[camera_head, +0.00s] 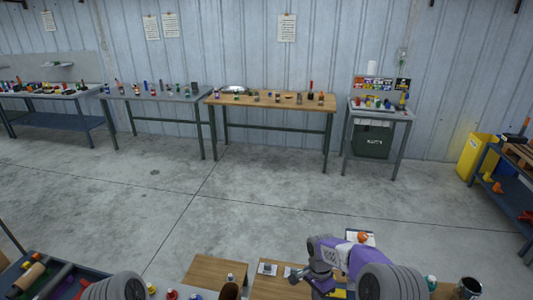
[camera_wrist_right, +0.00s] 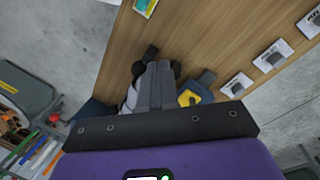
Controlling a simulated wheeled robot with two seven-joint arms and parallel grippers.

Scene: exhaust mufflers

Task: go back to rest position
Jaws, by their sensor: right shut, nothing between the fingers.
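My right arm comes in at the bottom right of the head view, with a purple wrist and grey links. My right gripper (camera_head: 292,274) is over the near wooden table, pointing left. In the right wrist view my right gripper (camera_wrist_right: 155,85) is shut, with its grey fingers together and nothing held. The wooden table top (camera_wrist_right: 185,40) lies beyond the fingers. Dark items and a yellow and dark blue item (camera_wrist_right: 193,96) show close around the fingertips; I cannot tell whether they touch. My left gripper is not in view; only a grey ribbed part of mine shows at bottom left.
A near wooden table (camera_head: 207,271) holds several small items and a dark can (camera_head: 467,289). A tool tray (camera_head: 60,257) stands at bottom left. Back workbenches (camera_head: 270,103) line the wall. A yellow bin (camera_head: 474,156) stands at right. The concrete floor between is clear.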

